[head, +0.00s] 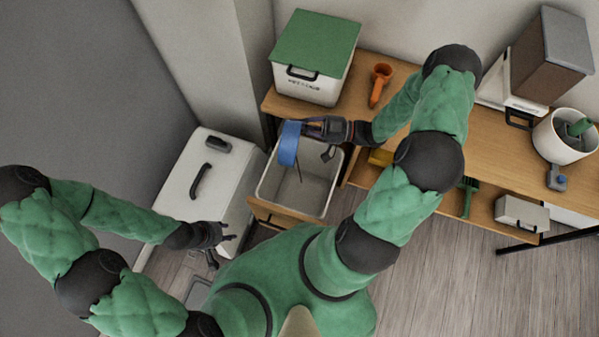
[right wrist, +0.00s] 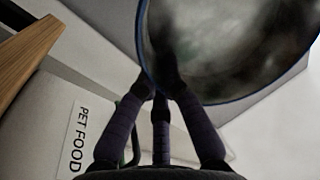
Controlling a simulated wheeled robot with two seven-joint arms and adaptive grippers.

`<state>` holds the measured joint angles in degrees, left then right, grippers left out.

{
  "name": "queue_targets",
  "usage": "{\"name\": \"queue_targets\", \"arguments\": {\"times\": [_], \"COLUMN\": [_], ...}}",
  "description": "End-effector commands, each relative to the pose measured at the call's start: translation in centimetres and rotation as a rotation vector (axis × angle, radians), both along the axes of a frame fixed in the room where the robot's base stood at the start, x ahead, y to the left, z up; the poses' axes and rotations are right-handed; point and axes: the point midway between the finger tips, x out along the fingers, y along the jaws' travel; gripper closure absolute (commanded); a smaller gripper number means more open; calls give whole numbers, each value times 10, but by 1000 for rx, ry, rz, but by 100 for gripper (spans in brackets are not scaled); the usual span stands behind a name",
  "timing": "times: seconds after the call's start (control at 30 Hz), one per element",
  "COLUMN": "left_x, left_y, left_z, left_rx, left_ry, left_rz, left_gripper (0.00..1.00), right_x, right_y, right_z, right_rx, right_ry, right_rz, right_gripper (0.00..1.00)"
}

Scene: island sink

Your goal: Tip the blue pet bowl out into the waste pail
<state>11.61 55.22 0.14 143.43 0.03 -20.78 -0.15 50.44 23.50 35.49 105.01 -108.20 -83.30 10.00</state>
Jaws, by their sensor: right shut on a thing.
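The blue pet bowl (head: 288,146) is tipped steeply on its side over the white waste pail (head: 312,196) in the head view. My right gripper (head: 304,128) is shut on the bowl's edge. A thin brown streak hangs below the bowl inside the pail; I cannot tell whether it is falling food. In the right wrist view the bowl (right wrist: 230,45) fills the upper right, a blurred grey face with a thin blue rim, touching the fingers of my right gripper (right wrist: 160,88). My left gripper (head: 222,243) is empty, fingers spread, left of the pail and lower in the picture.
A white bin with a green lid (head: 318,42) and an orange scoop (head: 380,84) stand on the wooden bench (head: 401,70) behind the pail. A white chest (head: 190,180) with a black handle stands left of the pail. Floor (head: 450,280) is clear at lower right.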

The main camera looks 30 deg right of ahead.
Motion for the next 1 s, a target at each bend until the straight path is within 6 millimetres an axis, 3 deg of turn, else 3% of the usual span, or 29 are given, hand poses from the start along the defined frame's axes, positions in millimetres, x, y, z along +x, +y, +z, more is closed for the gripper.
{"name": "queue_targets", "arguments": {"times": [1.0], "left_x": [0], "left_y": [0], "left_z": [1], "left_rx": [0], "left_ry": [0], "left_rz": [0], "left_gripper": [60], "right_x": [-5], "right_y": [-6], "right_z": [23], "right_rx": [86], "right_ry": [-72], "right_rz": [0], "right_gripper": [100]}}
